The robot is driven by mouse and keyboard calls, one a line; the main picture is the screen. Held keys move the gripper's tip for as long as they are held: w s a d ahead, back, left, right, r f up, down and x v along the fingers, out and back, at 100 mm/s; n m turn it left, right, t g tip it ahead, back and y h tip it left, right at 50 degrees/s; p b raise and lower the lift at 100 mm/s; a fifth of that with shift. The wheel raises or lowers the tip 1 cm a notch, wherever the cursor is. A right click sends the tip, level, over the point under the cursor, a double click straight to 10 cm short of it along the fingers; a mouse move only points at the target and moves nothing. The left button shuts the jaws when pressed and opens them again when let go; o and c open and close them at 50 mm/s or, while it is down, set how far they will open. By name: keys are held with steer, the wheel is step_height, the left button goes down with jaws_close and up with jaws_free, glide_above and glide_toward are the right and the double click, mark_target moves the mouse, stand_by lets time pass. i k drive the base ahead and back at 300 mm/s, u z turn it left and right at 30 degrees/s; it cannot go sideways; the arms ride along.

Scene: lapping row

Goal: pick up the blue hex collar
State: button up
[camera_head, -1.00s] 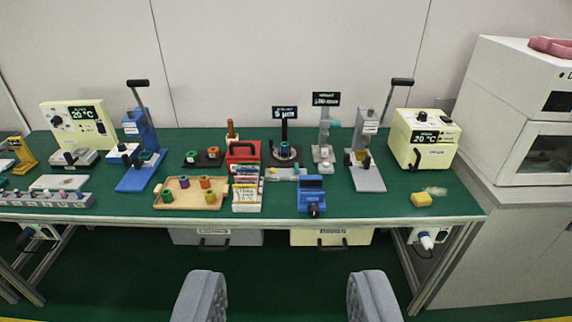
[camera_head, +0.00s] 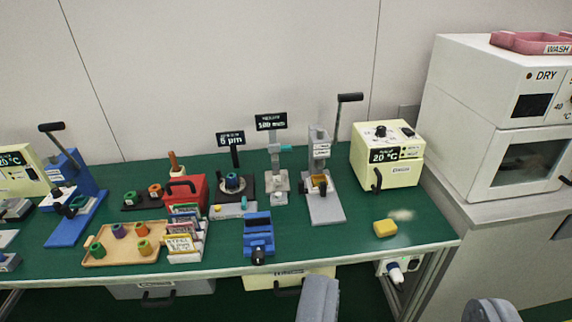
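My gripper (camera_head: 404,293) shows as two grey fingers at the bottom edge, wide apart with nothing between them. It is in front of the bench, well short of the small parts. A purple-blue collar (camera_head: 119,230) stands on the wooden tray (camera_head: 98,260) with green and orange-brown collars. Both are too small for me to tell which is hexagonal.
A red box (camera_head: 184,191) and a card rack (camera_head: 183,255) stand between the tray and the stand. A blue vise (camera_head: 258,232) is at the front edge. Bench space near the yellow block (camera_head: 385,228) is clear.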

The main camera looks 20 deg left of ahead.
mark_target(231, 178)
steer(key=z, duration=0.25)
steer(key=i, duration=1.4)
steer(key=u, duration=0.55)
steer(key=i, duration=0.45)
steer(key=u, duration=0.35)
